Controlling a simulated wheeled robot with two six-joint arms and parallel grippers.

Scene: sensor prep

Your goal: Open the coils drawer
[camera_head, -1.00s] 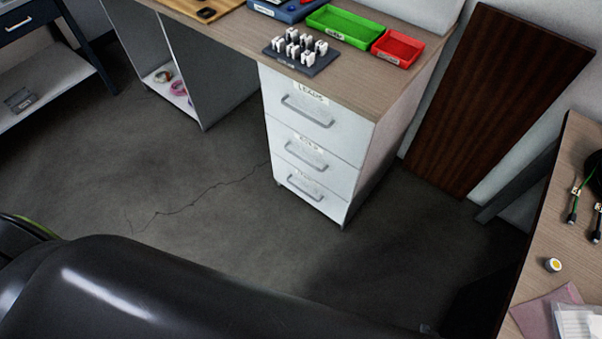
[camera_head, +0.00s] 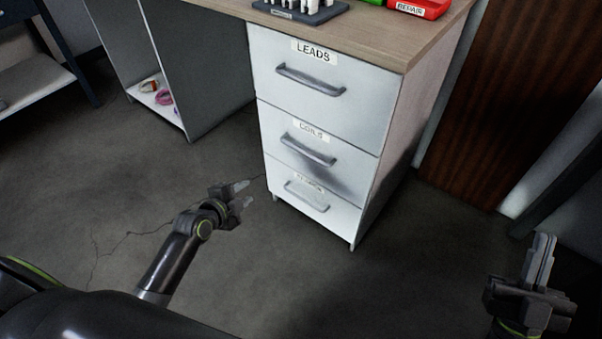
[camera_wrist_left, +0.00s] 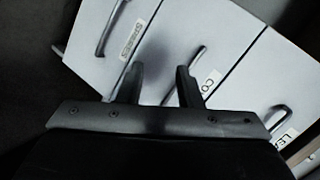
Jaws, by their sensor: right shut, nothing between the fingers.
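The coils drawer (camera_head: 345,162) is the middle white front of a three-drawer cabinet, closed flush, with a COILS label and a grey bar handle (camera_head: 307,150). My right gripper (camera_head: 542,258) is shut and empty at the lower right, pointing up.
The leads drawer (camera_head: 330,112) above and the bottom drawer (camera_head: 345,215), labelled SPARES in the wrist view, are closed. A grey rack (camera_head: 300,14) and a red bin (camera_head: 425,8) sit on the worktop (camera_head: 375,35). The floor before the cabinet is clear.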

